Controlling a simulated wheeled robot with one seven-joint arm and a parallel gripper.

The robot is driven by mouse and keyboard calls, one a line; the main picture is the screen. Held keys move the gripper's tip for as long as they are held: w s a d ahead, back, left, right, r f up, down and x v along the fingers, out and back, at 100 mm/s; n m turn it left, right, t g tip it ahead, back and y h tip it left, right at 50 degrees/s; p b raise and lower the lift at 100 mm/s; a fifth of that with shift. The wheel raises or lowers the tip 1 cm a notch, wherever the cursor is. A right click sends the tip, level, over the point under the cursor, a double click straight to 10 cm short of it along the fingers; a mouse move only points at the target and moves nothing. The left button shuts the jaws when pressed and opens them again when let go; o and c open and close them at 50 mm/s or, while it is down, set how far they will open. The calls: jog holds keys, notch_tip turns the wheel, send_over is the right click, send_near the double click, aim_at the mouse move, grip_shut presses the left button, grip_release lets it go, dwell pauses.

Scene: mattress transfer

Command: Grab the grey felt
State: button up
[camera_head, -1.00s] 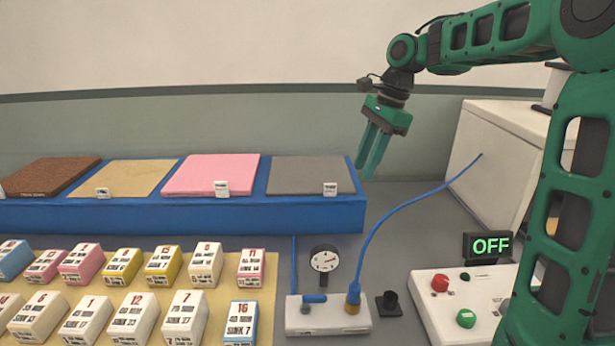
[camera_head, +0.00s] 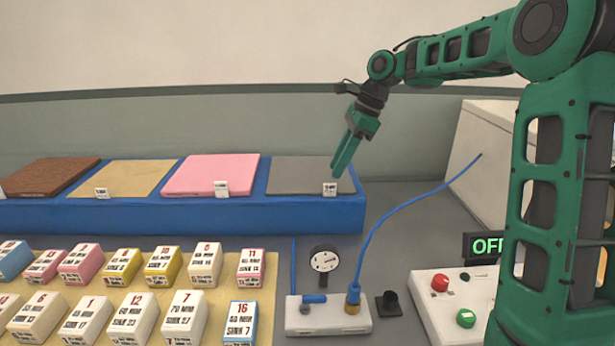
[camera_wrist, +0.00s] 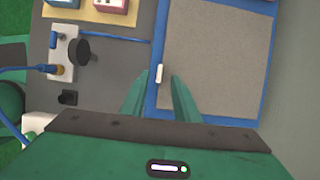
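The grey felt (camera_head: 308,174) is a flat square sheet at the right end of the blue rack, with a small white tag (camera_head: 330,189) at its front edge. In the wrist view the felt (camera_wrist: 215,70) lies ahead of the fingers, and the white tag (camera_wrist: 159,74) stands at its left edge. My gripper (camera_head: 342,172) hangs above the felt's right front part, pointing down and tilted. In the wrist view my gripper (camera_wrist: 160,98) has its two fingers apart with nothing between them.
The blue rack (camera_head: 180,214) also holds pink (camera_head: 212,172), tan (camera_head: 128,177) and brown (camera_head: 48,175) sheets. Several labelled blocks stand in front. A gauge (camera_head: 325,260), a blue cable (camera_head: 400,205) and a control box (camera_head: 450,300) with an OFF display stand at right.

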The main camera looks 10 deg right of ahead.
jog(key=x, duration=0.5)
jog(key=shift+d+f, duration=0.15)
jog(key=shift+d, duration=0.25)
grip_shut()
